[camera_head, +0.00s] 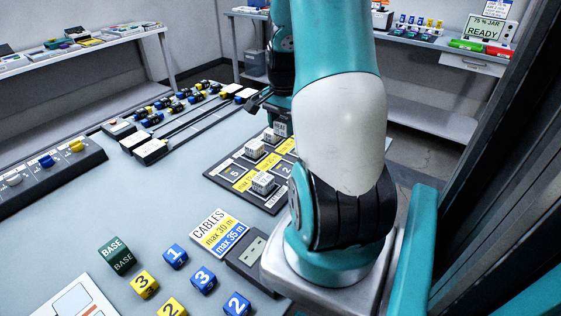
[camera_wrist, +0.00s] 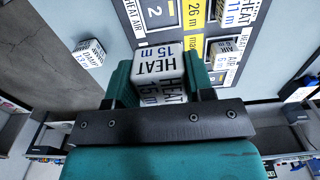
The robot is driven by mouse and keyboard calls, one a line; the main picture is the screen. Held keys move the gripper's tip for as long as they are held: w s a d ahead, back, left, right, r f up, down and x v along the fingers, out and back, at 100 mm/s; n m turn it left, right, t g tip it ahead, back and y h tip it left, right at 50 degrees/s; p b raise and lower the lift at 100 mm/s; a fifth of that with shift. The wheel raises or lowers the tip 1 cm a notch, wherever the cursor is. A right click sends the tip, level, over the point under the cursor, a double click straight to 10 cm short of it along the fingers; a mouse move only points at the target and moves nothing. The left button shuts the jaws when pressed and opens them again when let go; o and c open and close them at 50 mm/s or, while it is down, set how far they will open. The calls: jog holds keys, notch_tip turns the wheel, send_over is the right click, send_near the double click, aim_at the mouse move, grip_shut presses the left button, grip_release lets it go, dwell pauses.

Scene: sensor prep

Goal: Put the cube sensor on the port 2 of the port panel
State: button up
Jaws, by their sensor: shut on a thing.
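The cube sensor (camera_wrist: 158,62) is a white cube marked HEAT 15 m. My gripper (camera_wrist: 160,76) is shut on it, with a teal finger on either side. The port panel (camera_head: 219,173) is a dark board with yellow and white labels, lying on the table. In the wrist view, port 2 (camera_wrist: 156,12) shows at the top, just beyond the held cube, with no cube on its visible part. In the head view, my gripper (camera_head: 280,122) is at the panel's far right side, partly hidden by my arm. The gap between cube and panel is unclear.
Other white cubes stand around the panel, including a near one (camera_head: 263,184) and a DAMP cube (camera_wrist: 90,53) left of the gripper. A cables sign (camera_head: 220,233) and numbered blocks (camera_head: 203,280) lie nearer. A cable rack (camera_head: 185,125) stands behind. Bare table lies left of the panel.

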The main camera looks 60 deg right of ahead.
aim_at(283, 170)
notch_tip(283, 170, down, 12)
jog(key=shift+f, duration=0.1)
dwell(0.4)
jog(key=shift+f, duration=0.2)
jog(key=o, duration=0.9)
jog(key=shift+o, duration=0.2)
jog(key=shift+r, duration=0.1)
